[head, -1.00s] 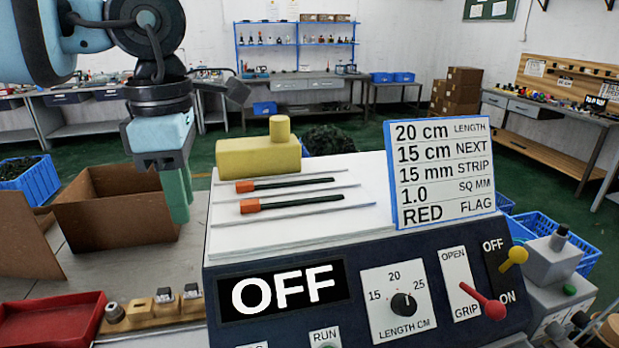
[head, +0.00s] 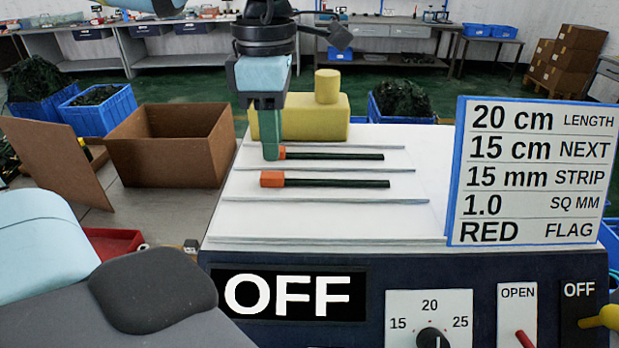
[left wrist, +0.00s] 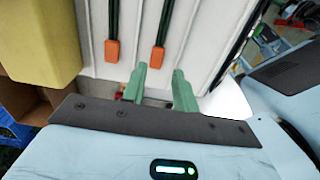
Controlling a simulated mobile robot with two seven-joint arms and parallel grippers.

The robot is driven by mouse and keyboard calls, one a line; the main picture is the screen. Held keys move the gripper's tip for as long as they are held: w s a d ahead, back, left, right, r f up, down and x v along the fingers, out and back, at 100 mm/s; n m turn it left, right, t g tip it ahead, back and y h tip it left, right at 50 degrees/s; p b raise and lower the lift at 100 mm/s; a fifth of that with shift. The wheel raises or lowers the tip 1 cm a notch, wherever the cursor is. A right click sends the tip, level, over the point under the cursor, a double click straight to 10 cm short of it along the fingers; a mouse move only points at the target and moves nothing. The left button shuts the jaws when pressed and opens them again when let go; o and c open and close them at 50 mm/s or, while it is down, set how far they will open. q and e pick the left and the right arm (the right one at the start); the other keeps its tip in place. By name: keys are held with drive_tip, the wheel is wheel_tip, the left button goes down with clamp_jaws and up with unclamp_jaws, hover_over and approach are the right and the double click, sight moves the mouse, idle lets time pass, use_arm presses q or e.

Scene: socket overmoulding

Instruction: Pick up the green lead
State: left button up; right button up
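Two dark green leads with orange ends lie side by side on the white top of the machine. The far lead (head: 335,156) and the near lead (head: 335,183) both have their orange ends to the left. My left gripper (head: 269,140) points down at the left ends, its green fingertips partly covering the far lead's orange end. In the left wrist view, its fingers (left wrist: 160,82) are apart and empty, with the near lead's orange end (left wrist: 158,58) ahead of the gap. The far lead's orange end (left wrist: 112,50) is left of the fingers. My right gripper is out of view.
Pale ridges run alongside the leads. A yellow block (head: 300,122) stands behind them. A sign (head: 532,170) stands to the right. An open cardboard box (head: 170,150) is to the left. The machine's front panel reads OFF (head: 288,295).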

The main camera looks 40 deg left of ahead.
sight(276, 175)
use_arm(q)
drive_tip(key=shift+w+a+f+p, duration=0.1)
drive_tip(key=shift+f+p, duration=0.1)
drive_tip(key=shift+f, duration=1.25)
drive_tip(key=shift+w+f+p, duration=0.1)
drive_tip(key=shift+f+p, duration=0.1)
drive_tip(key=shift+f, duration=1.2)
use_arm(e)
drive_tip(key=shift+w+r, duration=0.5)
use_arm(q)
drive_tip(key=shift+c, duration=0.4)
clamp_jaws()
